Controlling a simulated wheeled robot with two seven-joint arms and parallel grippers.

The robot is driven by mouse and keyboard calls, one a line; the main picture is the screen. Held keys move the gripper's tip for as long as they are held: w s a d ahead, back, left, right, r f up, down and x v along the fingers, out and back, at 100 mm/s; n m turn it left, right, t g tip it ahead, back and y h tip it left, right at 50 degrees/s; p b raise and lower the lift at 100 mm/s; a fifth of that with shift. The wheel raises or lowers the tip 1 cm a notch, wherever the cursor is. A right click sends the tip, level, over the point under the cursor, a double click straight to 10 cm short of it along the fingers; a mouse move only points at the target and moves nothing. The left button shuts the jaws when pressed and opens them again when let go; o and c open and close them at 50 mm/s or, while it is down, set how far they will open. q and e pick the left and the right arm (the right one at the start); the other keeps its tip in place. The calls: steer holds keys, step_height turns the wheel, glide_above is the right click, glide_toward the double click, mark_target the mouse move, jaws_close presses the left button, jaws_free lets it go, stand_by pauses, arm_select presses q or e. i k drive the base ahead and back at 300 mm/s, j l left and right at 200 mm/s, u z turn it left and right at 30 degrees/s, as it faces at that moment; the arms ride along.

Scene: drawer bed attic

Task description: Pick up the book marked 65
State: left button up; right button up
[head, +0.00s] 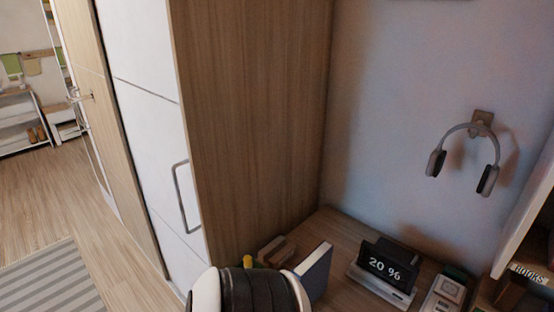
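No number 65 is legible in the head view. A book with a blue cover and pale page edges (317,273) stands tilted on the wooden desk (342,229), close to the side of the tall cabinet. Its lower part is out of the frame or hidden, and I cannot read any mark on it. A rounded black and white part, apparently of my own arm, fills the bottom edge left of the book. Neither of my grippers is in view.
A tall wooden cabinet (255,110) with a white door and metal handle (183,197) stands left of the desk. A "20 %" display (384,268) sits right of the book. Headphones (465,130) hang on the wall. A shelf labelled BOOKS (528,273) is at right. Floor at left is open.

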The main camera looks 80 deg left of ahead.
mark_target(313, 271)
steer(key=u, duration=2.15)
steer(key=i+j, duration=0.1)
steer(key=j, duration=0.25)
steer(key=j+z, duration=0.15)
steer(key=j, duration=0.2)
steer(key=i, duration=0.05)
